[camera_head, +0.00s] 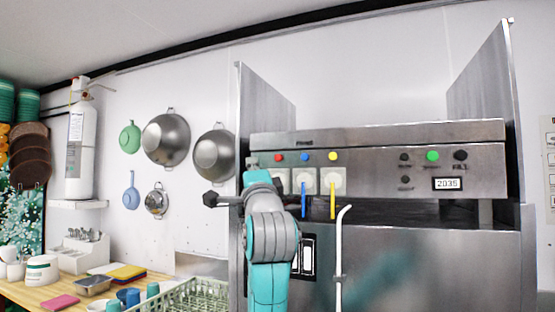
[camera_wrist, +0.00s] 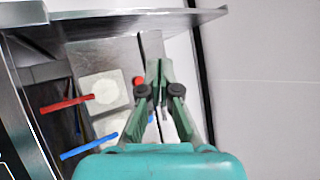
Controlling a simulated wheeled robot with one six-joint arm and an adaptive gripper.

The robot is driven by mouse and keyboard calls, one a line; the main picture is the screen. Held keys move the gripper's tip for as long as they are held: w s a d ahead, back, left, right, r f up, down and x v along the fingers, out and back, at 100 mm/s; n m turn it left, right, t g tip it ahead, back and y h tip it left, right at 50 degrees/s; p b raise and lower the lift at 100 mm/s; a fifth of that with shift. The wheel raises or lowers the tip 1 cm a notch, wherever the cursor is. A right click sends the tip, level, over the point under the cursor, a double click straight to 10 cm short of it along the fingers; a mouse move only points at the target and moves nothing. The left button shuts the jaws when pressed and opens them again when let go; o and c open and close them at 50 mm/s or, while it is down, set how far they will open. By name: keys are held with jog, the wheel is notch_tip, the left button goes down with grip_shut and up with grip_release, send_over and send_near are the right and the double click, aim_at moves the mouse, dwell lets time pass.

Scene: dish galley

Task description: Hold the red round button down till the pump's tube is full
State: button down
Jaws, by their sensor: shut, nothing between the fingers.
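The red round button (camera_head: 278,157) sits at the left end of the steel panel (camera_head: 375,146), in a row with a blue one (camera_head: 304,157) and a yellow one (camera_head: 333,156). In the wrist view the red button (camera_wrist: 138,82) shows just left of my fingertips. My gripper (camera_wrist: 157,72) is shut and empty, its tips close to the panel face; I cannot tell whether they touch it. A blue button (camera_wrist: 150,118) is partly hidden by a finger. I cannot surely make out the pump's tube; upright black-and-white windows (camera_head: 308,256) show right of my arm.
Red (camera_wrist: 68,103) and blue (camera_wrist: 88,146) levers stick out below white square plates (camera_wrist: 103,88). A yellow lever (camera_head: 333,200) and a bent white pipe (camera_head: 341,240) stand to the right. A green light (camera_head: 432,156) and display (camera_head: 447,184) are farther right. A green rack (camera_head: 185,297) stands lower left.

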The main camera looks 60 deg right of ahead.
aim_at(278, 158)
jog(key=shift+s+r+m, duration=0.15)
jog(key=shift+s+r, duration=0.2)
jog(key=shift+r, duration=0.2)
jog(key=shift+s+r+m, duration=0.15)
jog(key=shift+s+r, duration=0.2)
jog(key=shift+r, duration=0.2)
jog(key=shift+d, duration=0.2)
jog(key=shift+w+d, duration=0.2)
jog(key=shift+d, duration=1.95)
jog(key=shift+w+d, duration=0.15)
jog(key=shift+d, duration=1.95)
jog(key=shift+d, duration=0.1)
jog(key=shift+d, duration=0.3)
jog(key=shift+d, duration=0.5)
jog(key=shift+a, duration=0.85)
